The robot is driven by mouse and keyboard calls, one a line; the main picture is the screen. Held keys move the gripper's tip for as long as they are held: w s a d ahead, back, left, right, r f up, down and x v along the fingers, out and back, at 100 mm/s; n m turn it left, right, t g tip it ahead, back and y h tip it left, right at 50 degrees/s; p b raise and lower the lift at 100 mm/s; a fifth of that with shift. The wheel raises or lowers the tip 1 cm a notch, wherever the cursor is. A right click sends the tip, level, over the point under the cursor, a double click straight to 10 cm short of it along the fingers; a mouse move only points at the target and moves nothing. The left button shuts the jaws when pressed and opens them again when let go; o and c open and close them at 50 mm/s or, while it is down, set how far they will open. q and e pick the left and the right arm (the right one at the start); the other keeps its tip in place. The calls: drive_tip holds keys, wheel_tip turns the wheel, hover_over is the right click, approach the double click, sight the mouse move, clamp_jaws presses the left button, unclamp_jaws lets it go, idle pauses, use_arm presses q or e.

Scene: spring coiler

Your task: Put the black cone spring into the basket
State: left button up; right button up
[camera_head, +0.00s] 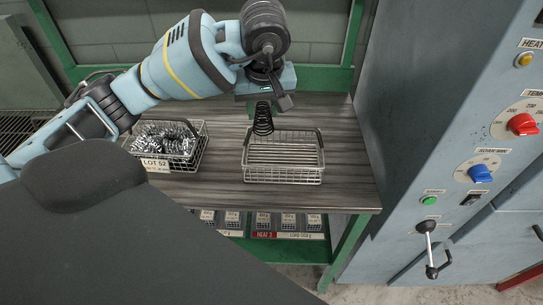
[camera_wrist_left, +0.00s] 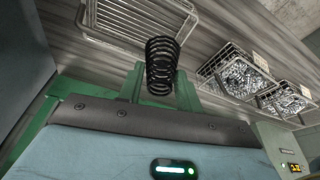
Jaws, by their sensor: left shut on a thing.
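The black cone spring (camera_head: 263,119) hangs from my left gripper (camera_head: 264,100), above the rear left part of the empty wire basket (camera_head: 283,177) in the head view. In the left wrist view the spring (camera_wrist_left: 161,62) stands between the two green fingers of my left gripper (camera_wrist_left: 160,88), which is shut on it. The basket (camera_wrist_left: 135,28) shows there beyond the spring, at the top. The spring's lower end looks close to the basket's back rim; I cannot tell whether it is inside it. My right gripper is not in view.
A wire basket labelled LOT 52 (camera_head: 155,165), full of shiny metal springs, stands left on the wooden table (camera_head: 222,170). A grey cabinet (camera_head: 400,130) with knobs and a lever stands to the right. Small labelled bins (camera_head: 263,221) sit on a shelf below.

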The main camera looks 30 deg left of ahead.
use_arm(q)
wheel_tip(320, 180, down, 10)
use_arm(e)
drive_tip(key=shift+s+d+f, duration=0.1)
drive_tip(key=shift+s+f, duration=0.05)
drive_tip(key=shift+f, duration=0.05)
use_arm(q)
drive_tip(key=shift+f, duration=2.2)
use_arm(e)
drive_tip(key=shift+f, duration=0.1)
use_arm(q)
drive_tip(key=shift+f, duration=0.25)
drive_tip(key=o, duration=1)
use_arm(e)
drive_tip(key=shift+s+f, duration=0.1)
